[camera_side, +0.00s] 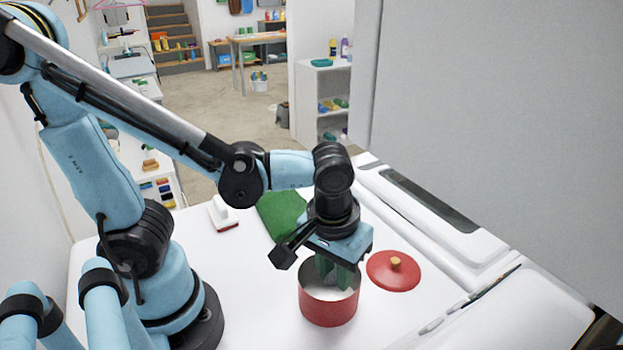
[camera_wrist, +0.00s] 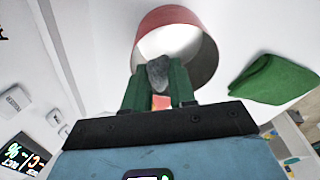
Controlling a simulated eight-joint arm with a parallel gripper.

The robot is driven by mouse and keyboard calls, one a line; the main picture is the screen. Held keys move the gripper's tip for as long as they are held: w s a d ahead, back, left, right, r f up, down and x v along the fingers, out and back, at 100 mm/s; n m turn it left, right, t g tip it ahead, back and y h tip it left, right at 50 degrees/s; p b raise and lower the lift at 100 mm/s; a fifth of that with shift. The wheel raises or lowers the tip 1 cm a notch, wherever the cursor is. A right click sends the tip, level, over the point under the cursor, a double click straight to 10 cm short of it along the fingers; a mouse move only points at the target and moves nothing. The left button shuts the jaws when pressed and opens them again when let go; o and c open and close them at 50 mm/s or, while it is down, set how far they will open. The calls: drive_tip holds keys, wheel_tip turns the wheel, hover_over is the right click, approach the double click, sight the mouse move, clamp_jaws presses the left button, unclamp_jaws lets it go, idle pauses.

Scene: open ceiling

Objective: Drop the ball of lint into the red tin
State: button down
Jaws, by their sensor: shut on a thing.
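The red tin (camera_side: 328,309) stands open on the white worktop, with a pale inside. It also shows in the wrist view (camera_wrist: 170,17), its mouth beyond my fingertips. My gripper (camera_side: 337,275) points down over the tin, its green fingers at or just inside the mouth in the side view. The fingers are shut on the grey ball of lint (camera_wrist: 158,74), which shows between their tips in the wrist view. The lint is hidden in the side view. I cannot tell exactly how deep the tips reach.
A red lid with a tan knob (camera_side: 393,271) lies right of the tin. A folded green cloth (camera_side: 281,214) lies behind it, with a white, red-edged object (camera_side: 223,213) to its left. A white machine (camera_side: 440,220) borders the worktop on the right. The front worktop is clear.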

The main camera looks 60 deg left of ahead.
drive_tip(key=c, duration=0.8)
unclamp_jaws()
drive_tip(key=shift+c, duration=0.2)
wheel_tip(320, 180, up, 12)
drive_tip(key=s, duration=0.1)
drive_tip(key=shift+s+d, duration=0.15)
drive_tip(key=shift+d, duration=0.15)
drive_tip(key=w+a+f+m+t, duration=0.4)
drive_tip(key=w+a+f+t, duration=0.1)
drive_tip(key=a, duration=0.5)
drive_tip(key=shift+w+f+t+h, duration=0.25)
drive_tip(key=shift+w+t+h, duration=0.05)
drive_tip(key=shift+t, duration=0.2)
